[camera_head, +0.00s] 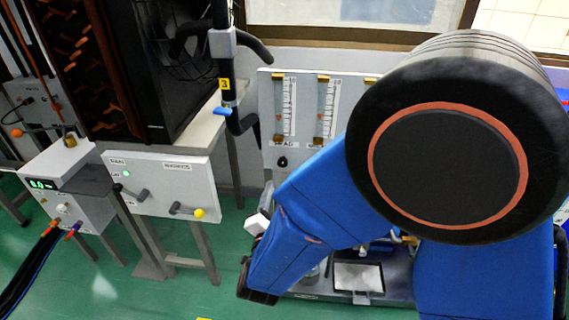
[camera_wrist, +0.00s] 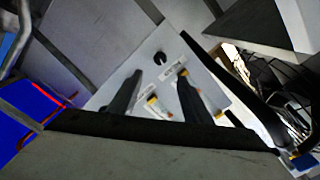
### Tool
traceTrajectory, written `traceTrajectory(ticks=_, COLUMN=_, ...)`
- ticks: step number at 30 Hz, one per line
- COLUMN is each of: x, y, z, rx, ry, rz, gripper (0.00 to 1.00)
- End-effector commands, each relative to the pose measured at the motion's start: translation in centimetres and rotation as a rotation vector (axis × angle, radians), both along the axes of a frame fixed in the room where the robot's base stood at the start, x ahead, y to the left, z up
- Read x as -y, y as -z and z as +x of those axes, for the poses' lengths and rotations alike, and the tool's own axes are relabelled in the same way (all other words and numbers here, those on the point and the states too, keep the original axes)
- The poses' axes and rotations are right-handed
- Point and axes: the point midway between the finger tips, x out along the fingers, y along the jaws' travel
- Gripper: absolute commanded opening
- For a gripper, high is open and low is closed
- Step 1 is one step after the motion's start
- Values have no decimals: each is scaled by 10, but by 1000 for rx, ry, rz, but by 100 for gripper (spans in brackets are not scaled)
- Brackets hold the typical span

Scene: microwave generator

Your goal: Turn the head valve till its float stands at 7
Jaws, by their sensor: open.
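A pale panel (camera_head: 266,100) carries upright flow tubes with scales, a left one (camera_head: 291,105) and one to its right (camera_head: 327,108). An orange mark shows beside each scale; the float readings are too small to tell. A black valve knob (camera_head: 282,162) sits below the left tube.
A grey switch box (camera_head: 160,185) with levers and a display unit (camera_head: 68,185) stand at the left. A black pipe with a blue lever (camera_head: 222,111) hangs left of the panel. A small tray (camera_head: 358,277) sits below, near my arm.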

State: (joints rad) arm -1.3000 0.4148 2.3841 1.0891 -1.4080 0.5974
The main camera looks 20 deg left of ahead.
Motion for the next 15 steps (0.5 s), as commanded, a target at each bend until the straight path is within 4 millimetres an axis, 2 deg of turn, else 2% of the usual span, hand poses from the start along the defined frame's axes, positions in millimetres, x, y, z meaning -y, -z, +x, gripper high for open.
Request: traceTrajectory(ticks=15, x=-19, y=0, z=88, rx=-1, ry=3, rz=0, gripper=45)
